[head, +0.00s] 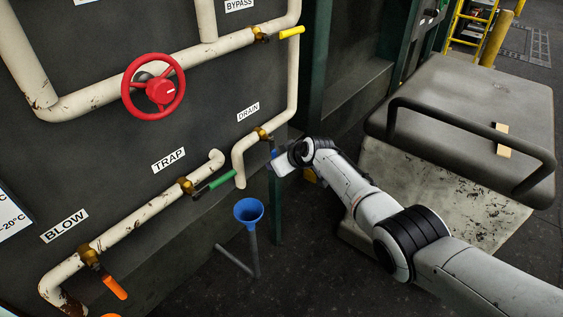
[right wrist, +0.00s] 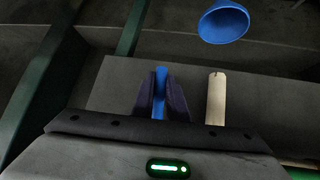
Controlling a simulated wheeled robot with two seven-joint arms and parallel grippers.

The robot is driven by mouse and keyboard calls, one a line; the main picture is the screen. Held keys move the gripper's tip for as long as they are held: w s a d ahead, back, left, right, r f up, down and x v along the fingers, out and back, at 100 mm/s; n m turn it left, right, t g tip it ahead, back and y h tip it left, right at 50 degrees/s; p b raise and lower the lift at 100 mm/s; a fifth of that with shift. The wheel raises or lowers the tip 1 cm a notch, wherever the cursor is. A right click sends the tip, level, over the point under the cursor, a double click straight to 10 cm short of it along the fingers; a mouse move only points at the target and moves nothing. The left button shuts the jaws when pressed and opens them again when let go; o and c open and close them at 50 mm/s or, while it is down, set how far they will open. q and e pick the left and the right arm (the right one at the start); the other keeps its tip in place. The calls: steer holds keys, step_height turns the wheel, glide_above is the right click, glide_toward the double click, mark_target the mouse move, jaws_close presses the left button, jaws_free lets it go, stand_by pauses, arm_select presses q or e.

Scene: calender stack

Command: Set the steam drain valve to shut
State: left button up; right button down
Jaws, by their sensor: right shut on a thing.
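The drain valve (head: 262,134) is a brass body on the white pipe below the DRAIN label (head: 248,112). Its blue lever (head: 273,153) points down and away from the pipe, and most of it is hidden by my right gripper (head: 277,160). In the right wrist view the blue lever (right wrist: 160,88) stands between the two dark fingers of my right gripper (right wrist: 161,100), which are shut on it. My left gripper is in neither view.
The white drain pipe's end (head: 239,178) hangs beside the gripper, above a blue funnel (head: 249,211). A green-handled TRAP valve (head: 215,186), orange-handled BLOW valve (head: 114,286), yellow-handled BYPASS valve (head: 291,32) and red handwheel (head: 160,91) are on the panel. A grey cart (head: 470,100) stands right.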

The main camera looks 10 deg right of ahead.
steer(key=shift+s+a+f, duration=0.1)
steer(key=shift+s+a, duration=0.15)
steer(key=shift+a+m+g+y, duration=0.1)
steer(key=shift+m+g+y, duration=0.2)
steer(key=c, duration=1.7)
jaws_free()
steer(key=shift+c, duration=0.2)
steer(key=p+v, duration=0.5)
steer(key=v, duration=0.5)
steer(key=shift+s, duration=0.2)
